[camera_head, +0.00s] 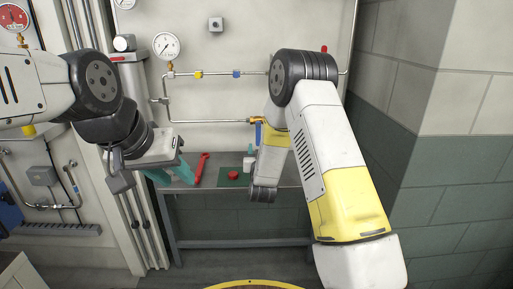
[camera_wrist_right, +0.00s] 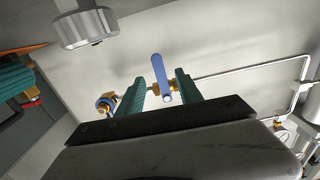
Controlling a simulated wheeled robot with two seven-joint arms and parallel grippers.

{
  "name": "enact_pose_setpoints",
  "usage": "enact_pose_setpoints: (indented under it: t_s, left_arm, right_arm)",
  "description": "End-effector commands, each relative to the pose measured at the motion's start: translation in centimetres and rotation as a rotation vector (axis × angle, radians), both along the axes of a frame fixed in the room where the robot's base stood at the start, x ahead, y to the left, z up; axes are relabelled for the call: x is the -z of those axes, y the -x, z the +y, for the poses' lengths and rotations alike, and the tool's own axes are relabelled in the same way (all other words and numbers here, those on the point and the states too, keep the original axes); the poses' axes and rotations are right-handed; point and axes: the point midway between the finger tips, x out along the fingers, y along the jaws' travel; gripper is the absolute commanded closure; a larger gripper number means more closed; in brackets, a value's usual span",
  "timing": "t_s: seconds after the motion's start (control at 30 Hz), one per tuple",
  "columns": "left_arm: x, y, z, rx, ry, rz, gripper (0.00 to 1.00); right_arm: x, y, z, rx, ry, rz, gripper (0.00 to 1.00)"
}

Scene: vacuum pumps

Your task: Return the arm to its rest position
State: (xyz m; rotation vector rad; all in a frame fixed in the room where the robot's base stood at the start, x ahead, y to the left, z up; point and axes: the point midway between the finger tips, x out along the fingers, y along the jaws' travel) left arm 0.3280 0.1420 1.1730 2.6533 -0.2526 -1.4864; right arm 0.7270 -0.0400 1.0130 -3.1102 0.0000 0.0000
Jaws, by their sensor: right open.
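My right arm (camera_head: 335,160) reaches forward from the lower right in the head view. My right gripper (camera_wrist_right: 160,90) shows in the wrist view with its two teal fingers apart, open and empty. A blue valve lever (camera_wrist_right: 160,78) on a brass fitting appears between the fingers, with a gap on both sides. The lever also shows in the head view (camera_head: 258,132), beside my right wrist, which hides most of the right gripper there. My left gripper (camera_head: 170,175) hangs over the left end of the bench with teal fingers; its opening is unclear.
A metal bench (camera_head: 240,242) stands at the wall. On it are a red wrench (camera_head: 200,168), a red button (camera_head: 233,175) on a green mat and a small white bottle (camera_head: 248,163). Pipes and a gauge (camera_head: 166,46) line the wall. A tiled wall (camera_head: 445,150) stands at the right.

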Motion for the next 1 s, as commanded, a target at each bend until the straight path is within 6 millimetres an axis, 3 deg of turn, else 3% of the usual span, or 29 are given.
enact_pose_setpoints:
  t_s: [0.17, 0.33, 0.47, 0.57, 0.77, 1.0]
  left_arm:
    - [0.0, 0.0, 0.0, 0.000, 0.000, 0.000, 0.64]
    - [0.0, 0.0, 0.0, 0.000, 0.000, 0.000, 0.64]
    - [0.0, 0.0, 0.0, 0.000, 0.000, 0.000, 0.64]
    - [0.0, 0.0, 0.0, 0.000, 0.000, 0.000, 0.64]
    - [0.0, 0.0, 0.0, 0.000, 0.000, 0.000, 0.64]
    - [0.0, 0.0, 0.0, 0.000, 0.000, 0.000, 0.64]
  right_arm:
    - [-1.6, -0.1, -0.4, -0.008, -0.019, 0.032, 0.57]
    - [-6.1, 0.8, -1.6, -0.044, -0.072, 0.157, 0.57]
    - [-9.6, 3.4, -2.6, -0.086, -0.108, 0.279, 0.57]
    - [-11.9, 6.3, -3.3, -0.118, -0.125, 0.373, 0.57]
    - [-15.4, 14.2, -5.1, -0.174, -0.133, 0.559, 0.57]
    - [-17.1, 26.6, -7.6, -0.205, -0.107, 0.783, 0.57]
